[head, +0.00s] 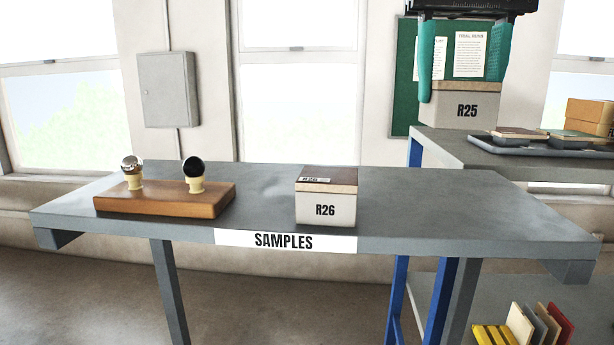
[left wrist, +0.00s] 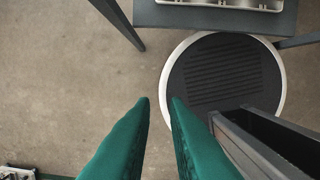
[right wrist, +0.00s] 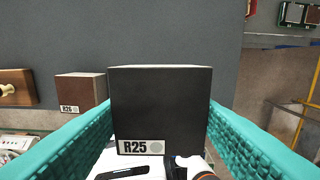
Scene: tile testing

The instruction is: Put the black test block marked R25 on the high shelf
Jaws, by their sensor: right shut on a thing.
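The test block marked R25 (head: 467,108) is held upright in the head view, with a pale front and a tan upper edge. Its black top with an R25 label shows in the right wrist view (right wrist: 160,105). My right gripper (head: 463,88) is shut on it, one teal finger on each side. The block overlaps the left end of a raised grey shelf (head: 448,150) on blue posts; I cannot tell whether it touches. My left gripper (left wrist: 160,102) is open and empty in the left wrist view, above the floor; the head view does not show it.
The grey SAMPLES table (head: 265,195) carries block R26 (head: 325,208) and a wooden stand (head: 165,203) with two balls. A grey tray (head: 545,146) with tiles and tan boxes (head: 590,112) occupy the shelf's right. Coloured tiles (head: 525,325) stand lower right. A round dark stool (left wrist: 225,75) is near my left gripper.

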